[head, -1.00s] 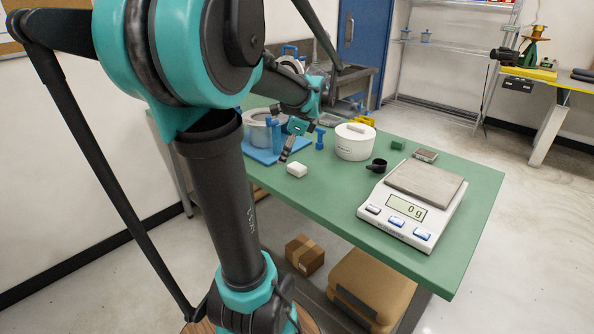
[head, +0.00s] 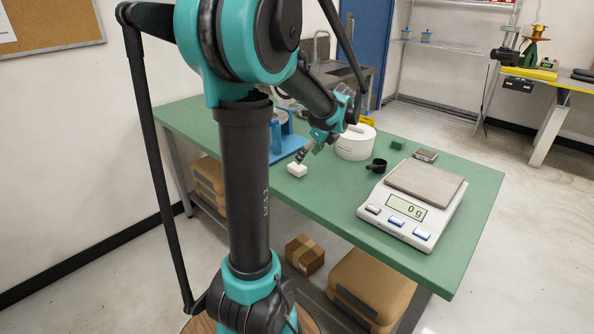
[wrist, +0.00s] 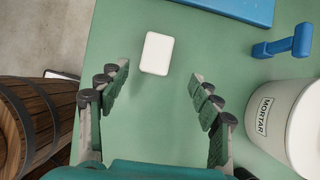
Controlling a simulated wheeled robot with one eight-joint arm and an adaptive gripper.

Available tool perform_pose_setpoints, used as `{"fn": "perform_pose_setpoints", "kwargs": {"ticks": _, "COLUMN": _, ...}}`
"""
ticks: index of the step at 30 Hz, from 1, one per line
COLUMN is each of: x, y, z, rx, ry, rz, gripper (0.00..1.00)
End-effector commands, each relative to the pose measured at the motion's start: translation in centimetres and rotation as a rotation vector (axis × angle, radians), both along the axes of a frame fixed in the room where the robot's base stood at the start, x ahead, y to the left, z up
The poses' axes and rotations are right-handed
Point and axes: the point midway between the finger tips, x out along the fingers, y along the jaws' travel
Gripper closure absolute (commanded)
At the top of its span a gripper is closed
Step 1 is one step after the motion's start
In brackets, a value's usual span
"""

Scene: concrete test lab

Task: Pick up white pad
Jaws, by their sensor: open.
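The white pad (head: 297,170) is a small rounded block lying on the green table (head: 455,180). In the wrist view the white pad (wrist: 157,53) lies flat just beyond my fingertips, slightly left of the middle between them. My gripper (wrist: 160,75) is open and empty, with its two dark ribbed fingers spread wide. In the head view my gripper (head: 304,154) is just above and to the right of the pad, pointing down toward it. I cannot tell the exact gap to the table.
A white mortar container (wrist: 293,120) stands right of my gripper, with a blue dumbbell-shaped piece (wrist: 283,46) behind it. A blue plate (wrist: 235,8) lies beyond. A scale (head: 412,205) reading 0 g and a black cup (head: 377,165) are further right. A wooden barrel (wrist: 30,120) stands off the table's left.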

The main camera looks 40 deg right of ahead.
Motion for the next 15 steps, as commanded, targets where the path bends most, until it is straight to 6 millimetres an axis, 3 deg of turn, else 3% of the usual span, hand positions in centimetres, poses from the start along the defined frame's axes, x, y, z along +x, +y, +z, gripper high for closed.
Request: {"fn": "perform_pose_setpoints", "kwargs": {"ticks": 15, "x": 3.0, "y": 0.9, "z": -4.4, "rx": -0.001, "ry": 0.0, "rz": 0.004, "gripper": 0.35}}
